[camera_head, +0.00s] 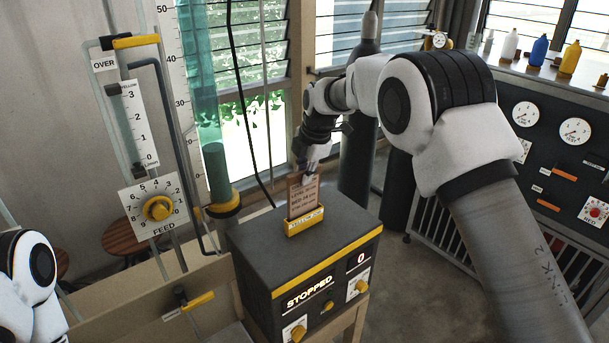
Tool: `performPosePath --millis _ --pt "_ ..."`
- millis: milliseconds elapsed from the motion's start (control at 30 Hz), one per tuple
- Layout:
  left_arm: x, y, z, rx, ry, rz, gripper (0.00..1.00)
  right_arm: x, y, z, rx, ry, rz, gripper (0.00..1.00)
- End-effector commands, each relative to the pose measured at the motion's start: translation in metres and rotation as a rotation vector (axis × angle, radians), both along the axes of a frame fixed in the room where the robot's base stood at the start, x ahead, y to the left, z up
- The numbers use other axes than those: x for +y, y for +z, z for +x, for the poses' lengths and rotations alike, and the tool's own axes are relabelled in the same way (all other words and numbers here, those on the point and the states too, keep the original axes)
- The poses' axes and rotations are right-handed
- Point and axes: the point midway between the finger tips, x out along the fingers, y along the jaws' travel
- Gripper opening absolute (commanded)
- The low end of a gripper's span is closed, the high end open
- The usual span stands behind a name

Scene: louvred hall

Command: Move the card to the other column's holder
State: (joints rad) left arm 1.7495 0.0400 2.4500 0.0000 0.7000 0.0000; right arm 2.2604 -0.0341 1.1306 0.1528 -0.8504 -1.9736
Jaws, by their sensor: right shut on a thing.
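The card (303,196) is a brown plate with printed lines, the top one partly hidden by my gripper. It stands upright with its lower end in or just at the yellow holder (305,225), labelled as yellow, on top of the dark pump box (290,245). My right gripper (308,168) is above the box, shut on the card's upper edge. A teal liquid column (205,100) with a yellow collar stands behind and left of the box. My left arm shows only as a white joint at the lower left edge; its gripper is out of view.
The box front reads STOPPED and 0, with yellow knobs. Left are a FEED dial (153,208), pipes and a yellow-handled valve (197,301). A dark cylinder (358,150) stands behind my right arm. A gauge panel (560,150) with bottles on top is right.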

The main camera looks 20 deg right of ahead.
Motion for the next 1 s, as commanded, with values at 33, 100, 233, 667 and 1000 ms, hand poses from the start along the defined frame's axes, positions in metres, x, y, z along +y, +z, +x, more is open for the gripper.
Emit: performPosePath --millis 33,100,233,667,1000 --pt "0.0 0.008 0.0 0.0 0.0 0.0 0.4 0.0 0.01 0.001 -0.007 0.0 0.0 0.0" --pt "0.0 0.018 0.0 0.0 0.0 0.0 0.4 0.0 0.021 0.001 -0.007 0.0 0.0 0.0" --pt "0.0 0.036 0.0 -0.001 0.0 0.0 0.4 0.0 0.041 0.001 -0.007 0.0 0.0 0.0" --pt "0.0 0.083 0.0 -0.001 0.0 0.0 0.4 0.0 0.094 0.001 -0.003 0.001 0.0 0.0" --pt "0.0 0.08 0.0 0.0 0.0 0.0 0.4 0.0 0.091 0.0 -0.001 0.001 -0.001 0.0"
